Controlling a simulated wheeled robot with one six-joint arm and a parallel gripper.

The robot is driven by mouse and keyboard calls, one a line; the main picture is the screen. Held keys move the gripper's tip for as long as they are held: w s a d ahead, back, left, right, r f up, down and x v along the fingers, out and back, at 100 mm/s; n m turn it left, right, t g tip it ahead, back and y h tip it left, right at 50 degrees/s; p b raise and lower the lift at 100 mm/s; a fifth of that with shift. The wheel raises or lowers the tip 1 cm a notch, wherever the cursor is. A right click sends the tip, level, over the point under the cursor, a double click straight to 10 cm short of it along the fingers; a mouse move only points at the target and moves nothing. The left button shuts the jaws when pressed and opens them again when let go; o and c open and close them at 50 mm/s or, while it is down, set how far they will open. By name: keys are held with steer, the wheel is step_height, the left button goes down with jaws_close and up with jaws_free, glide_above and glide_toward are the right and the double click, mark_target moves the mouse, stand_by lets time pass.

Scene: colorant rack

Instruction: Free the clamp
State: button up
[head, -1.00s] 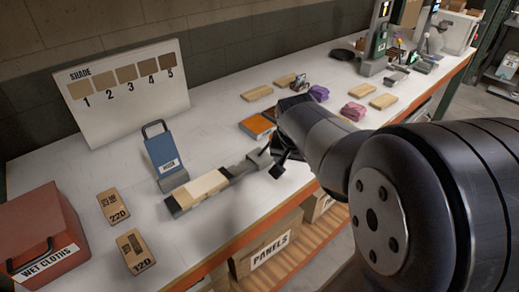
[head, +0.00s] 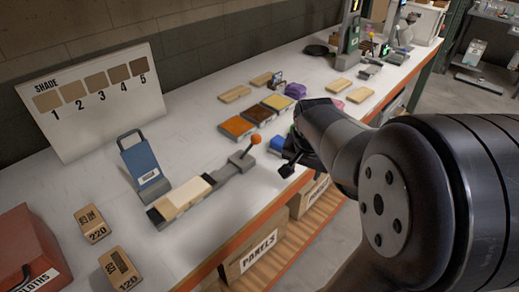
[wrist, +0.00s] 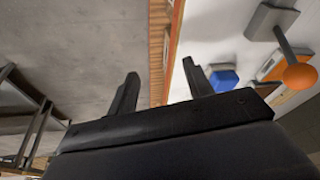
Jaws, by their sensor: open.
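The clamp (head: 232,177) is a long grey fixture on the white bench with a lever tipped by an orange ball knob (head: 256,139). A pale wood panel (head: 184,196) lies on its left part. The lever rises tilted to the right from the clamp's right end. In the wrist view the orange knob (wrist: 300,76) is at the right, apart from the fingers. My gripper (wrist: 162,88) is open and empty, its fingers over the bench edge. In the head view my gripper (head: 290,165) is right of the lever, partly hidden by my arm.
A blue holder (head: 140,160) stands behind the clamp, and sanding boxes (head: 91,223) and a red wet-cloths box (head: 32,250) are left. Colorant trays (head: 237,128) lie behind the lever. A blue item (wrist: 223,78) is near my fingers. Bare bench lies in front of the clamp.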

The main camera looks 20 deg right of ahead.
steer(key=s+f+m+y, duration=0.1)
steer(key=s+a+f+m+y, duration=0.1)
steer(key=f+m+y, duration=0.1)
steer(key=s+a+f+m+g+y, duration=0.1)
steer(key=m+y, duration=0.1)
steer(key=shift+a+f, duration=0.2)
steer(key=shift+f, duration=0.15)
steer(key=c, duration=0.6)
steer(key=shift+s+a+f+m+y, duration=0.1)
steer(key=shift+a+m+y, duration=0.15)
steer(key=shift+m, duration=0.2)
steer(key=shift+a+f+m+y, duration=0.1)
steer(key=shift+m+y, duration=0.25)
steer(key=shift+m, duration=0.1)
steer(key=shift+c, duration=0.8)
steer(key=m, duration=0.1)
steer(key=m+t+y, duration=0.1)
steer(key=y, duration=0.1)
steer(key=shift+w+a+m, duration=0.25)
steer(key=shift+a+m, duration=0.15)
jaws_close()
steer(key=w+d+r+m+t+y, duration=0.2)
steer(key=w+d+r+m+t, duration=0.2)
steer(key=m+t, duration=0.4)
steer(key=shift+d+r+m+t+y, duration=0.2)
steer(key=shift+d+m+t+y, duration=0.15)
steer(key=shift+d+m, duration=0.3)
steer(key=shift+a, duration=0.1)
